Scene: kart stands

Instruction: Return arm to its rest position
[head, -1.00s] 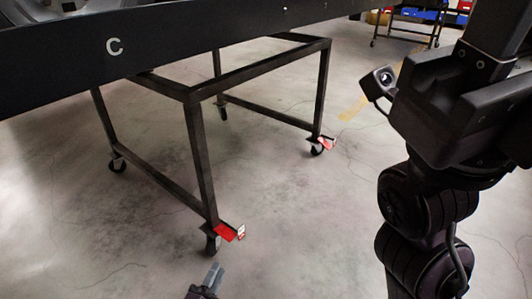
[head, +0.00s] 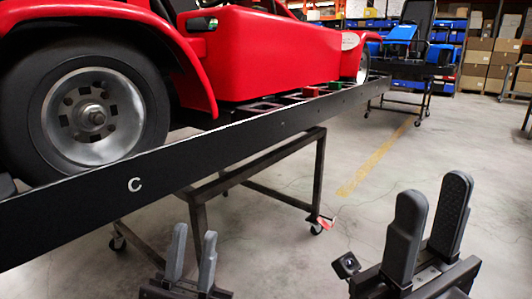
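My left gripper (head: 192,256) is at the bottom, left of centre in the head view. Its two grey fingers point up and stand apart with nothing between them. It appears in front of the black kart stand (head: 250,138) marked C. My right gripper (head: 428,232) is at the lower right, larger in the picture. Its two dark fingers point up with an empty gap between them. A small camera (head: 346,265) sits beside it. Both grippers look clear of the stand; most of both arms is out of view.
A red kart (head: 285,55) with a large wheel (head: 95,115) rests on the stand. A red tag (head: 325,222) is near a stand caster. A blue kart (head: 403,42) on another stand, shelves and cardboard boxes (head: 480,55) are behind. Open concrete floor lies at right.

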